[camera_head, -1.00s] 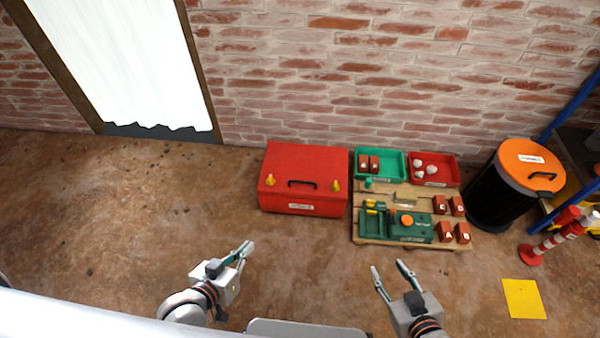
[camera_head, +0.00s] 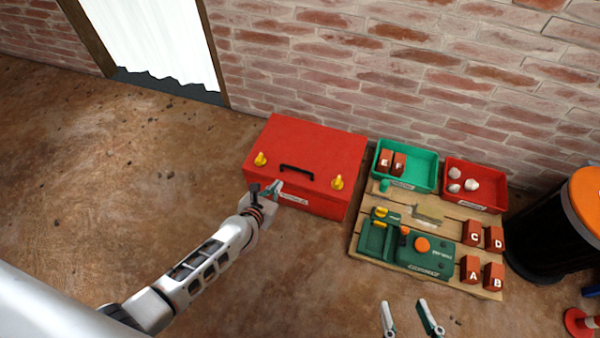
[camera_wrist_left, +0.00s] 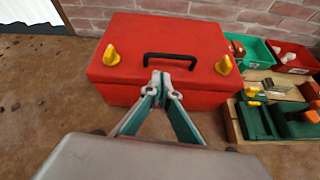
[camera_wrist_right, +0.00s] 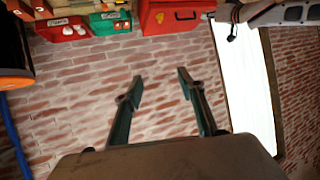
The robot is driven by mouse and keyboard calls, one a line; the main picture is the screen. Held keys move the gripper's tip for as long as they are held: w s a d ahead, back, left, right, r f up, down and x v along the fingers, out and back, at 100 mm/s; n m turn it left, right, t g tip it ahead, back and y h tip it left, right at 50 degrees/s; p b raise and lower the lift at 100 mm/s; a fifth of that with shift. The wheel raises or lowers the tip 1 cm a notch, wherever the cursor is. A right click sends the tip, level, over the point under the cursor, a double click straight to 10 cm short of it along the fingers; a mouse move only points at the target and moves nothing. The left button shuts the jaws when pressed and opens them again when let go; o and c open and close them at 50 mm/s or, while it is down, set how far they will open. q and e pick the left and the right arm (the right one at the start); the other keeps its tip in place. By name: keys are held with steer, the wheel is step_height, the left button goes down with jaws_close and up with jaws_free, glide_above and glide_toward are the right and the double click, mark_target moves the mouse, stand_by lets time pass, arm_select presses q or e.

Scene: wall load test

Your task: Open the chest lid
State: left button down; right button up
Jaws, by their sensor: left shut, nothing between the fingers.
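The red chest (camera_head: 318,150) stands on the floor against the brick wall with its lid closed. A black handle (camera_head: 297,172) is on the front part of the lid, between two yellow latches (camera_head: 261,159) (camera_head: 338,182). My left gripper (camera_head: 276,189) is shut and empty, at the chest's front just below the handle. In the left wrist view the fingertips (camera_wrist_left: 161,80) show in front of the black handle (camera_wrist_left: 170,58); contact cannot be told. My right gripper (camera_head: 409,318) is open and empty, low in the head view, with fingers apart in the right wrist view (camera_wrist_right: 158,88).
A pallet (camera_head: 367,256) right of the chest holds a green machine (camera_head: 440,256) and several red lettered blocks. A green bin (camera_head: 425,165) and a red bin (camera_head: 492,187) stand behind. A black barrel (camera_head: 548,235) is at far right. Floor left of the chest is clear.

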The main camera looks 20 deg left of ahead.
mark_target(288, 179)
arm_select(q)
steer(key=shift+n, duration=0.7)
steer(key=b+x, duration=0.1)
steer(key=x, duration=0.2)
steer(key=f+b+x, duration=0.1)
steer(key=b+x, duration=0.1)
steer(key=x, duration=0.1)
steer(key=s+b+x, duration=0.1)
steer(key=b+x, duration=0.1)
steer(key=x, duration=0.1)
steer(key=shift+w+a+f, duration=0.1)
steer(key=shift+w+f, duration=0.2)
steer(key=shift+f, duration=0.25)
steer(key=shift+w+f, duration=0.1)
steer(key=shift+w, duration=0.5)
steer(key=shift+w+b, duration=0.25)
steer(key=shift+b, duration=0.05)
arm_select(e)
steer(key=s+a+f+m+y, duration=0.1)
steer(key=s+a+m, duration=0.1)
steer(key=a+m, duration=0.4)
steer(key=shift+t, duration=0.3)
arm_select(q)
steer(key=shift+w+r, duration=0.1)
steer(key=shift+r, duration=0.15)
arm_select(e)
steer(key=shift+w, duration=0.1)
